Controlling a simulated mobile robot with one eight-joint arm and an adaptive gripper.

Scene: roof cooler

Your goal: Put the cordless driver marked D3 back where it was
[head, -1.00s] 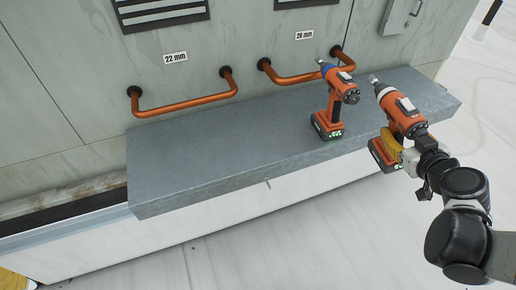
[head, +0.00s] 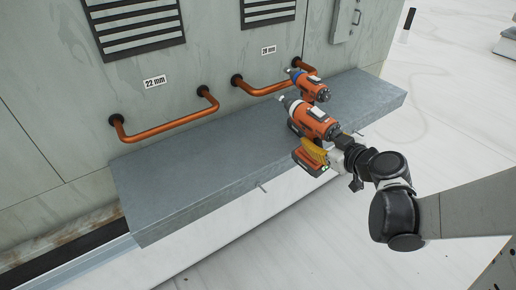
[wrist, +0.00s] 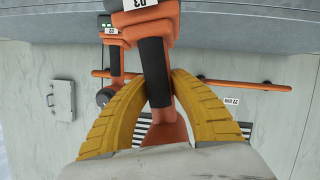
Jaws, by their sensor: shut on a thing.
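My gripper (head: 314,151) has yellow fingers shut on the handle of an orange and black cordless driver (head: 312,119). This driver has a pale band behind its chuck and is held over the front edge of the grey ledge (head: 190,185), chuck pointing up and left. In the wrist view its black grip (wrist: 154,65) sits between the fingers (wrist: 157,95), and a white label at the top, partly cut off, seems to read D3. A second orange driver (head: 313,88) with a blue collar stands on the ledge behind it, its lower part hidden by the held driver.
Two copper pipe handles (head: 165,130) are fixed to the wall above the ledge, with a 22 mm label (head: 154,82) and a second label (head: 268,50). The ledge's left part is clear, and its right end looks bare. A grey box (head: 345,20) hangs on the wall.

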